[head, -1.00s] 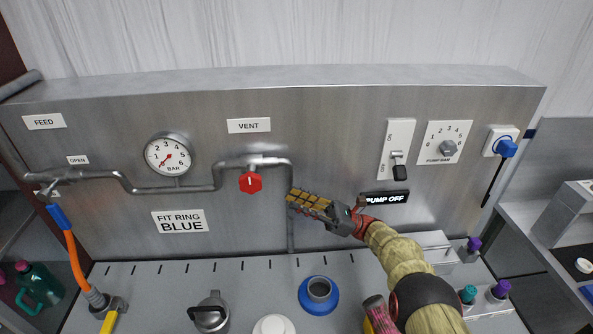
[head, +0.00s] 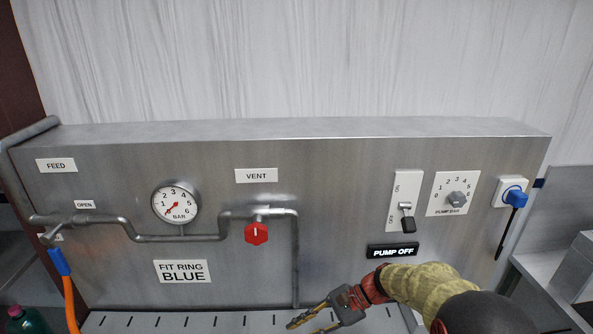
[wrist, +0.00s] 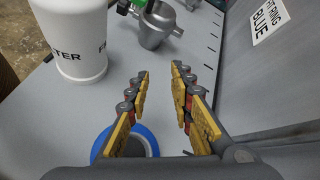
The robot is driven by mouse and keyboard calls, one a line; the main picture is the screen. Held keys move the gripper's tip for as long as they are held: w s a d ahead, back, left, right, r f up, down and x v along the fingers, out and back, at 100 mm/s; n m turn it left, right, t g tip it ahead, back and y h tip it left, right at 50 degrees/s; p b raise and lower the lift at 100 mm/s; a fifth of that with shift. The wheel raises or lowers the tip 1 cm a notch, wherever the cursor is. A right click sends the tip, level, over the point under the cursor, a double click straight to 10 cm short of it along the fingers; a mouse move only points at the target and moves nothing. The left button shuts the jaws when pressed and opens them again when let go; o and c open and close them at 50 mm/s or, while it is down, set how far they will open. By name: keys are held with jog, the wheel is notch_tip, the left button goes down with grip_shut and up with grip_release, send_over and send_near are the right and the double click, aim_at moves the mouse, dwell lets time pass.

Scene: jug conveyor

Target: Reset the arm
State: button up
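My gripper (head: 312,314) is low in front of the steel panel (head: 340,200), right of the vent pipe's lower end in the head view. In the wrist view my gripper (wrist: 160,92) has its two yellow-padded fingers apart with nothing between them. Below the fingers in the wrist view is a blue ring (wrist: 108,140) on the grey bench, partly hidden by the left finger. My arm comes in from the lower right of the head view.
The panel carries a red vent knob (head: 256,233), a gauge (head: 176,204), a pump switch (head: 406,215), a dial (head: 457,199) and a blue plug (head: 514,196). In the wrist view a white filter container (wrist: 75,40) and a metal cup (wrist: 158,25) stand on the bench (wrist: 180,75).

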jog(key=s+d+r+n+t+h+b, duration=0.3)
jog(key=s+d+r+n+h, duration=0.2)
jog(key=s+d, duration=0.3)
jog(key=s+d+r+n+t+h+b, duration=0.3)
jog(key=s+d+r, duration=0.5)
jog(key=s, duration=0.5)
jog(key=d+n+t+h, duration=0.1)
jog(key=n+h, duration=0.1)
jog(key=h, duration=0.1)
jog(key=shift+s+d+n+t+b, duration=0.15)
jog(key=shift+d+n+t+b, duration=0.15)
jog(key=shift+b, duration=0.1)
